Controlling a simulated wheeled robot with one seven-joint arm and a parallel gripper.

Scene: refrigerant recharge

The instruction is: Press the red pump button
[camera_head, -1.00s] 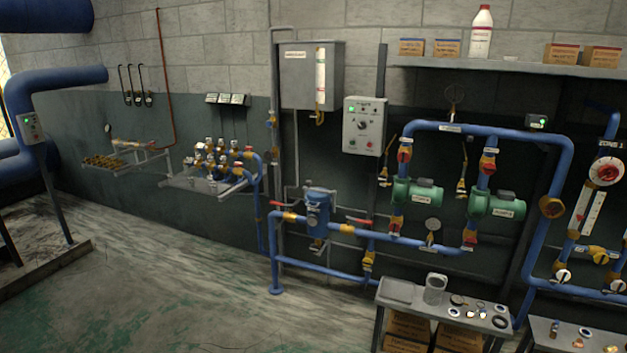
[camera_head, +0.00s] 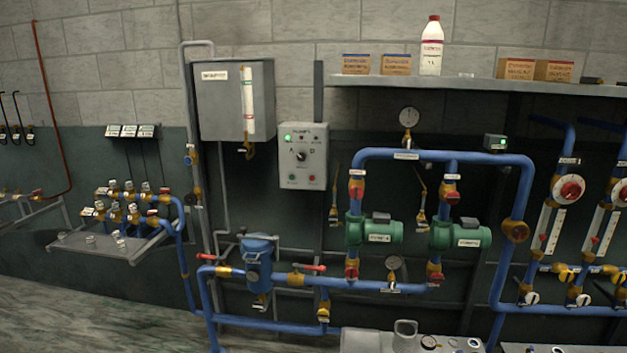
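The pump control box (camera_head: 303,156) is a light grey panel on the wall, left of the blue pipe loop. Near its bottom right is a red button (camera_head: 312,178), with a green button (camera_head: 292,177) to its left. A black selector knob (camera_head: 301,156) sits in the middle, and a green light (camera_head: 289,138) glows at the top left. Two green pumps, one at left (camera_head: 375,229) and one at right (camera_head: 461,234), sit on the blue pipes. My gripper is not in view.
A grey tank (camera_head: 234,99) with a sight tube hangs left of the box. Below are a blue filter vessel (camera_head: 258,262) and blue pipes with red-handled valves. A bench (camera_head: 365,341) with loose parts stands at the bottom. Open floor (camera_head: 90,315) lies at lower left.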

